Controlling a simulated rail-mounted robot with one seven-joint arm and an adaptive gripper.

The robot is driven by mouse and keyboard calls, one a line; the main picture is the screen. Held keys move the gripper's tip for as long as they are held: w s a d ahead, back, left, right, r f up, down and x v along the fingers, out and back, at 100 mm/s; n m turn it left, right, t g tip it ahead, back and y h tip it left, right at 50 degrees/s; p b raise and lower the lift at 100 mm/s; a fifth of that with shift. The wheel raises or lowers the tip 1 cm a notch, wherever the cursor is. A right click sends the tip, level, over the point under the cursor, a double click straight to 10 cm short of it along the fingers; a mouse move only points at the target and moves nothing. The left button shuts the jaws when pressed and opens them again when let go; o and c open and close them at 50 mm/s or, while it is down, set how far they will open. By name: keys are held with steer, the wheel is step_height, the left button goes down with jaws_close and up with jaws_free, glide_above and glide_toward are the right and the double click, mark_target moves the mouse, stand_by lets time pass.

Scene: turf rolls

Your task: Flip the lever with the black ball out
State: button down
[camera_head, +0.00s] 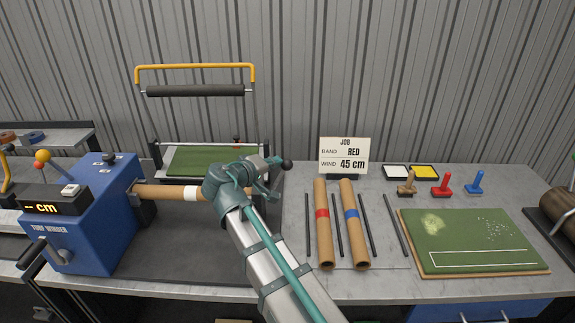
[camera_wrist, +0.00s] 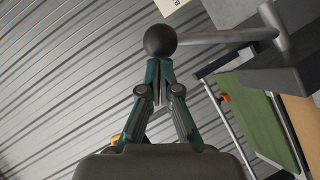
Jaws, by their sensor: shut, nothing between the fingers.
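The black ball (camera_head: 287,163) is at the end of a lever, just right of my gripper in the head view. In the wrist view the black ball (camera_wrist: 160,40) sits at the left end of a grey lever rod (camera_wrist: 225,36), which runs right to a grey post. My gripper (camera_wrist: 158,72) is shut and empty, its fingertips right at the ball's lower edge. I cannot tell whether they touch it. In the head view my gripper (camera_head: 274,165) hides most of the lever and its mount.
The blue turf winder (camera_head: 95,210) stands left, with a brown tube (camera_head: 165,191) running toward my arm. A green turf sheet (camera_head: 195,160) lies behind. Two rolls (camera_head: 322,220) (camera_head: 350,220), dark rods and a turf board (camera_head: 470,240) lie right. A job card (camera_head: 344,155) stands behind.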

steer(key=shift+s+d+f+b, duration=0.2)
steer(key=shift+d+b, duration=0.1)
steer(key=shift+d, duration=0.3)
steer(key=shift+d, duration=0.15)
steer(key=s+a+r+b, duration=0.2)
steer(key=s+a+r, duration=0.3)
steer(key=s+a, duration=0.2)
steer(key=shift+s+a+r, duration=0.3)
steer(key=shift+a, duration=0.95)
